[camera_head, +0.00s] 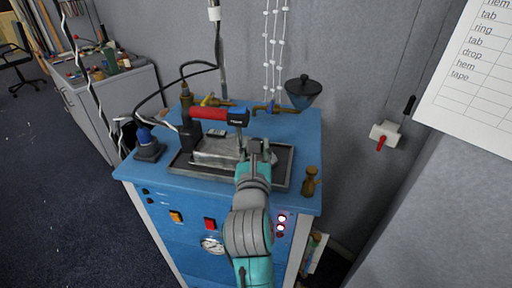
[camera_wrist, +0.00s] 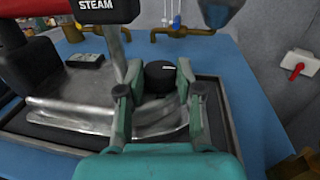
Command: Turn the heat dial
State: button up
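The heat dial is a round black knob with a white mark (camera_wrist: 158,76), in the middle of the wrist view on the iron's rear metal part. The steam iron (camera_head: 216,151) has a red handle (camera_head: 208,113) and lies on a dark tray (camera_head: 283,176). Its label reads STEAM in the wrist view. My gripper (camera_wrist: 158,90) is open, with one finger on each side of the dial; gaps seem to show on both sides. In the head view my gripper (camera_head: 257,150) is at the iron's right end, and the dial cannot be made out there.
The tray rests on a blue workstation (camera_head: 140,172) with brass pipes (camera_head: 270,108) and a dark funnel (camera_head: 303,92) behind. A small brass fitting (camera_head: 310,182) stands at the right corner. A wall switch with a red lever (camera_head: 381,142) is farther right. A black hose arches over the left.

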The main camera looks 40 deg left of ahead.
jog(key=shift+a+h, duration=0.1)
jog(key=shift+h, duration=0.2)
jog(key=shift+s+a+f+m+t+h, duration=0.15)
jog(key=shift+m+t+h, duration=0.45)
jog(key=shift+m+h, duration=0.35)
jog(key=shift+a+r+m+t+h, duration=0.1)
jog(key=shift+m+t+h, duration=0.55)
jog(key=shift+h, duration=0.5)
jog(key=shift+m+h, duration=0.7)
jog(key=shift+h, duration=0.4)
jog(key=o, duration=0.9)
jog(key=shift+c, duration=0.2)
jog(key=shift+y, duration=0.5)
